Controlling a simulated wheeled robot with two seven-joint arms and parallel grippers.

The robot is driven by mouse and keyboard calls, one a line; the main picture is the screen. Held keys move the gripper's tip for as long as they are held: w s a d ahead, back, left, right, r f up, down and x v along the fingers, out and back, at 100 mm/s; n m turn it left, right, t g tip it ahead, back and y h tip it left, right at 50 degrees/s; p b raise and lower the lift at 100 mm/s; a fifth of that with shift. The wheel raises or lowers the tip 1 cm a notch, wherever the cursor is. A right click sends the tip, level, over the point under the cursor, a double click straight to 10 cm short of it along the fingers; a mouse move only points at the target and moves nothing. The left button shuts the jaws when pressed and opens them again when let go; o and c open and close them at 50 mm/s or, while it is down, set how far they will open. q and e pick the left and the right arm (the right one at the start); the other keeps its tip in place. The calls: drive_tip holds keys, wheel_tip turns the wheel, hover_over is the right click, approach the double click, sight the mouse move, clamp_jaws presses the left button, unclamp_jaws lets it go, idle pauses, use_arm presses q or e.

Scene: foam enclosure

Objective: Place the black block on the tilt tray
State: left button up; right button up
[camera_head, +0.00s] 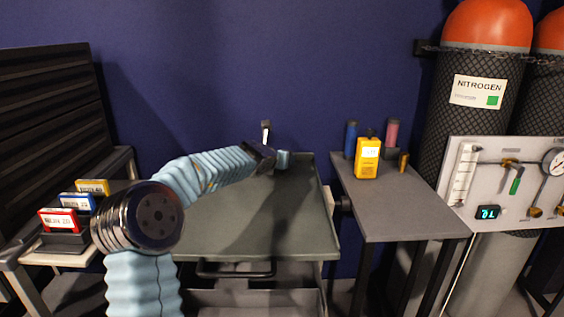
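A grey tray-like top with a raised rim (310,225) stands in the middle; I take it for the tilt tray. My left arm, in a pale blue sleeve, reaches over it from the lower left. My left gripper (268,158) is at the tray's far edge, near the blue wall. It is small and dark there, and I cannot tell whether its fingers are open or shut. I cannot make out the black block apart from the dark gripper parts. My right gripper is not in view.
A grey side table (400,208) to the right holds a yellow device (367,158) and blue and pink cylinders. Nitrogen cylinders (478,90) and a gauge panel (500,165) stand at far right. Red, blue and yellow boxes (60,221) sit at left. The tray's near right is clear.

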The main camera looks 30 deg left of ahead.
use_arm(q)
drive_tip(key=shift+f, duration=0.4)
drive_tip(key=shift+f, duration=0.2)
drive_tip(key=o, duration=1.1)
drive_tip(key=shift+r, duration=0.15)
drive_tip(key=shift+s+r, duration=0.2)
drive_tip(key=shift+s, duration=0.1)
drive_tip(key=v, duration=1)
drive_tip(key=shift+s+p, duration=0.1)
drive_tip(key=shift+p, duration=0.3)
drive_tip(key=shift+s+d+r, duration=0.15)
drive_tip(key=shift+s+r, duration=0.05)
drive_tip(key=shift+s, duration=0.4)
